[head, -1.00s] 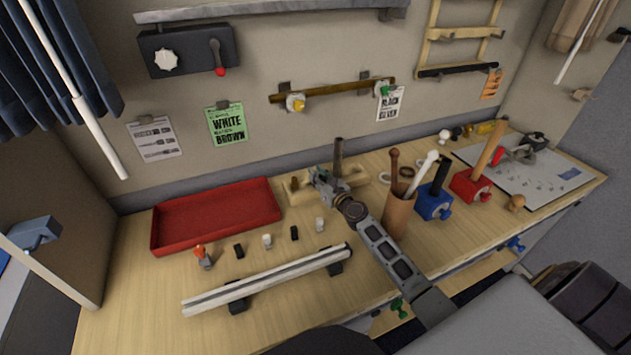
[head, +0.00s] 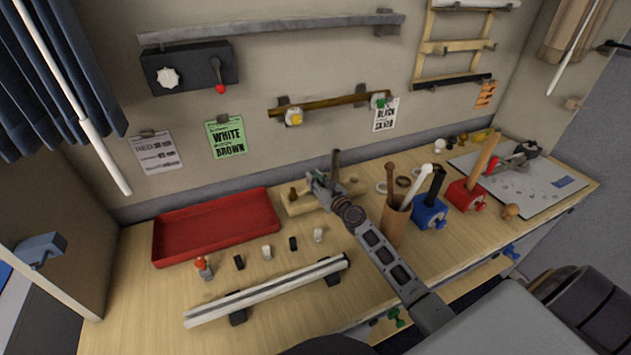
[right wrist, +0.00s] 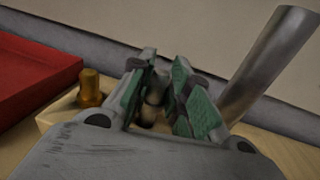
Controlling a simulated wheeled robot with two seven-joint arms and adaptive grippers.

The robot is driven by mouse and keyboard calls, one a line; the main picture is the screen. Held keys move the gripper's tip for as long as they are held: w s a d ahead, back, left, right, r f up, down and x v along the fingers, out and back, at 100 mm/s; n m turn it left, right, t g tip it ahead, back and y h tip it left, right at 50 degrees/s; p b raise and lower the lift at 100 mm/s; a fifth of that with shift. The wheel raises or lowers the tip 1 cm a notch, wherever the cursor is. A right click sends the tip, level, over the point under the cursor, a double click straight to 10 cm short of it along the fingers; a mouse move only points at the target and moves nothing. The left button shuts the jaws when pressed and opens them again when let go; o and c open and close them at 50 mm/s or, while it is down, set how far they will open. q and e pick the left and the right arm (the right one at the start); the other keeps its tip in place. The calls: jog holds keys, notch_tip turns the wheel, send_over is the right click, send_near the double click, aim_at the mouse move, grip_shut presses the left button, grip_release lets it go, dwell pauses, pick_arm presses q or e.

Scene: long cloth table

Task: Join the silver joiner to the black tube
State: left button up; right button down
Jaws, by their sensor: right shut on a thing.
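My right gripper (head: 318,184) is over a wooden block (head: 293,209) behind the middle of the table. In the right wrist view its green-padded fingers (right wrist: 165,95) are shut on a small metallic piece (right wrist: 152,110), probably the silver joiner. Its lower part is hidden, so I cannot tell whether it is clear of the block. A brass peg (right wrist: 90,88) stands on the block beside the fingers. A thick grey tube (right wrist: 262,70) rises at a slant on the other side. A black tube (head: 436,182) stands upright in a blue holder (head: 429,212). My left gripper is out of view.
A red tray (head: 217,228) lies to the left. A long pale rail (head: 265,292) and several small pieces lie in front. A brown cup (head: 394,227) with rods stands between my right gripper and the blue holder. A red holder (head: 465,194) stands farther right.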

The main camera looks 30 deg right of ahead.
jog(key=shift+r+p, duration=2.55)
jog(key=shift+r, duration=0.65)
notch_tip(320, 180, up, 9)
jog(key=p, duration=0.1)
jog(key=shift+f, duration=0.15)
jog(key=shift+a+f, duration=0.1)
